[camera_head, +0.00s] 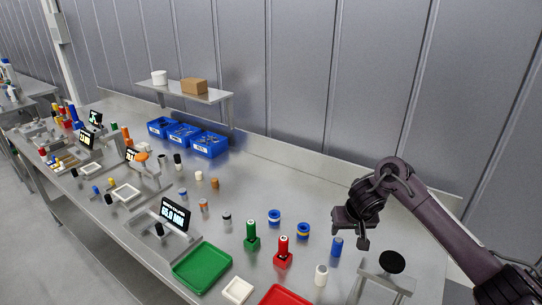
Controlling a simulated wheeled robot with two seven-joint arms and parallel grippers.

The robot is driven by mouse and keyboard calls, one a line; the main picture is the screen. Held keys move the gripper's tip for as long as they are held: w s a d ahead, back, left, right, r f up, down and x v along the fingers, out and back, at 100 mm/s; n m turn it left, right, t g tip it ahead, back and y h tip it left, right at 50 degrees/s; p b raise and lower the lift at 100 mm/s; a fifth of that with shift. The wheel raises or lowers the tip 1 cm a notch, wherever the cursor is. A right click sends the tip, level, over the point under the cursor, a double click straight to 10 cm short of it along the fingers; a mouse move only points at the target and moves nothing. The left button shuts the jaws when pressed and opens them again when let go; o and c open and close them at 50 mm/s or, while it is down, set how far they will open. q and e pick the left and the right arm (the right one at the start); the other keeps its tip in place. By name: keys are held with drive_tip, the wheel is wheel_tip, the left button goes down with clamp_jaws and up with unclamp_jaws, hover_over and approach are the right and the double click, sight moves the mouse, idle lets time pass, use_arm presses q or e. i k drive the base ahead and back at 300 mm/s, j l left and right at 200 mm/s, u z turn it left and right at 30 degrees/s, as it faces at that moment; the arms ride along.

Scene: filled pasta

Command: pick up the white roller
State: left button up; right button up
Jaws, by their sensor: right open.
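A small white cylinder (321,275), which looks like the white roller, stands upright on the steel table near the front. It is to the right of the red tray and below the blue cylinder. My right gripper (350,234) is open and empty, above the table and up-right of the white cylinder in the picture, apart from it. Another small whitish cylinder (199,176) stands further left on the table. My left gripper is not in view.
A red holder (283,259), a green holder (252,242), a blue cylinder (337,246) and blue rings (274,216) stand near the white cylinder. A green tray (202,268), white dish (237,291) and red tray (285,296) lie in front. A stand with a black disc (392,262) is right.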

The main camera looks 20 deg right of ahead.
sight(320, 279)
drive_tip(key=k+l, duration=0.1)
drive_tip(key=l, duration=0.25)
drive_tip(key=k+l, duration=0.1)
drive_tip(key=l, duration=0.2)
drive_tip(key=k+l, duration=0.15)
drive_tip(key=l, duration=0.2)
drive_tip(key=k+l, duration=0.1)
drive_tip(key=l, duration=0.25)
